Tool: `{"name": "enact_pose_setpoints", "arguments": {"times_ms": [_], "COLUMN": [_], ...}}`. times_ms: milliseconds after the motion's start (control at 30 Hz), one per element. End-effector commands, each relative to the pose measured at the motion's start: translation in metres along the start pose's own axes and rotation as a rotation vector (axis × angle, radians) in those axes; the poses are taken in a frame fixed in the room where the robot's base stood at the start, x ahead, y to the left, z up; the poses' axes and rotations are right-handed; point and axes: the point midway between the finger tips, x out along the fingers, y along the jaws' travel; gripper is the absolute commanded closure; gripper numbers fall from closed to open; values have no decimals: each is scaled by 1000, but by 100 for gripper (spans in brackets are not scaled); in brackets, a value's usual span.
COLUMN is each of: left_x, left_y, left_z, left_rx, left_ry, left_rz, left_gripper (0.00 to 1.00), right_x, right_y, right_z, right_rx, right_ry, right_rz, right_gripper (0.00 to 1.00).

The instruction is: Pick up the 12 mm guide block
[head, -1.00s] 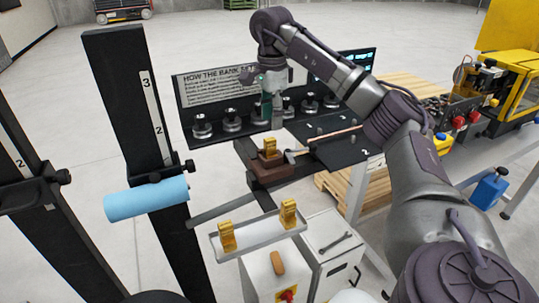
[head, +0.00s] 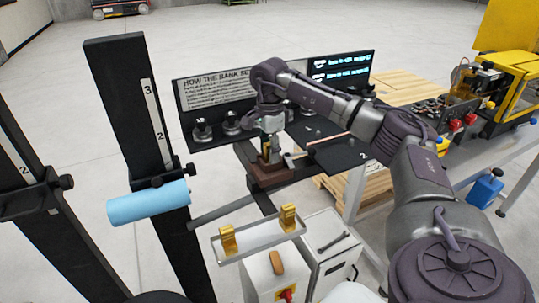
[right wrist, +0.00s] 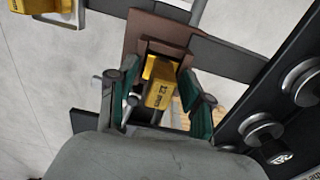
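The holder also shows in the right wrist view (right wrist: 140,28). My right gripper (right wrist: 160,106) is open, with one green-padded finger on each side of the block and gaps visible between pads and block. In the head view my right gripper (head: 269,152) points down over the holder and mostly hides the block. My left gripper is not in view.
Two other gold blocks (head: 228,240) (head: 288,216) stand on a pale tray (head: 258,238) in front. A dark panel with round knobs (head: 215,108) stands behind the holder. A black post with a blue roll (head: 148,202) is at the left.

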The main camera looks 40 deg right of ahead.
Motion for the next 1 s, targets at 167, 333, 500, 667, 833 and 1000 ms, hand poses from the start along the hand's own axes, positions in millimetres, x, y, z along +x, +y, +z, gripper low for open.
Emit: {"name": "enact_pose_setpoints", "arguments": {"times_ms": [167,333,500,667,833,1000], "left_x": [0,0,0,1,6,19], "left_y": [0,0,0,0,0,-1], "left_z": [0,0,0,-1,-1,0], "left_rx": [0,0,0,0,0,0], "left_ry": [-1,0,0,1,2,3], "left_rz": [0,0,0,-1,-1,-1], "left_gripper": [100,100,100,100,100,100], "right_x": [0,0,-1,-1,-9,-30], "right_y": [0,0,0,0,-1,-2], "right_z": [0,0,0,0,0,1], "right_rx": [0,0,0,0,0,0], "right_ry": [0,0,0,0,-1,-2], "right_rz": [0,0,0,-1,-3,-5], "right_gripper": [80,100,100,100,100,100]}}
